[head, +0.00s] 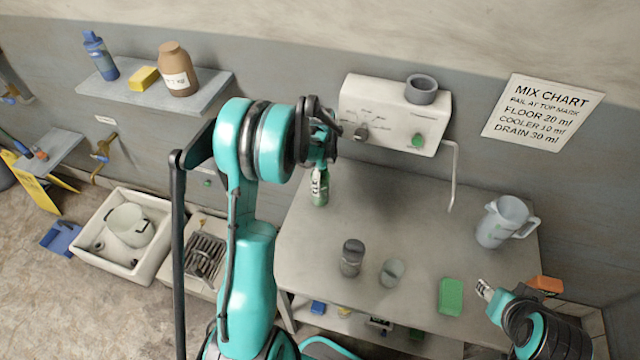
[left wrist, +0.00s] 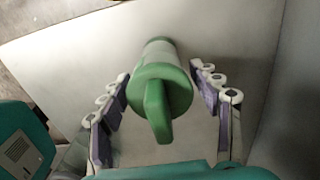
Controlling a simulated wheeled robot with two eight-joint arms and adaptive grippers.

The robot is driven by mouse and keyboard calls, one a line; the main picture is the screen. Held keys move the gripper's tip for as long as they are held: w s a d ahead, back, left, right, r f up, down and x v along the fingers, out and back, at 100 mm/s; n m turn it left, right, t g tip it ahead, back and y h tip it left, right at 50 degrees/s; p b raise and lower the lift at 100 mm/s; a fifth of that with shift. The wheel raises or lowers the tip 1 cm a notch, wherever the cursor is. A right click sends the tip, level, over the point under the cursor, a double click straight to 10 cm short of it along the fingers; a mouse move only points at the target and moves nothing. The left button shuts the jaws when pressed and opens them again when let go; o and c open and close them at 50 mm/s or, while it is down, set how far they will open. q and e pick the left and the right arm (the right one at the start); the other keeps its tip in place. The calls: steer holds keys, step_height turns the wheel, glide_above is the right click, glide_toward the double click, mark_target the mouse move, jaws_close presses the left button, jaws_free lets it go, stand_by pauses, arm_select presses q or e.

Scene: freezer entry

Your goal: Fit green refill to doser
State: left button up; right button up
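The green refill (head: 320,188), a bottle with a white label, stands on the table below the doser, partly hidden by my left gripper (head: 322,150). In the left wrist view the refill's green top (left wrist: 160,92) points toward the camera, between the spread fingers of my left gripper (left wrist: 160,74). The fingers flank it, and small gaps seem to show on both sides. The doser (head: 390,115) is a white wall box with a grey round socket (head: 421,89) on top, a dark knob and a green button. My right gripper (head: 484,289) is low at the right, its fingers too small to judge.
On the table (head: 330,260) are a dark grey cylinder (head: 351,257), a clear cup (head: 391,272), a green sponge (head: 451,296) and a jug (head: 503,222). A bent pipe (head: 454,175) hangs from the doser. The table's middle is clear.

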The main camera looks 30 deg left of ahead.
arm_select(q)
steer(key=c, duration=0.8)
steer(key=shift+o, duration=0.2)
steer(key=shift+r+p, duration=0.4)
steer(key=shift+r, duration=0.4)
steer(key=shift+r+p, duration=1.6)
steer(key=shift+r, duration=1.15)
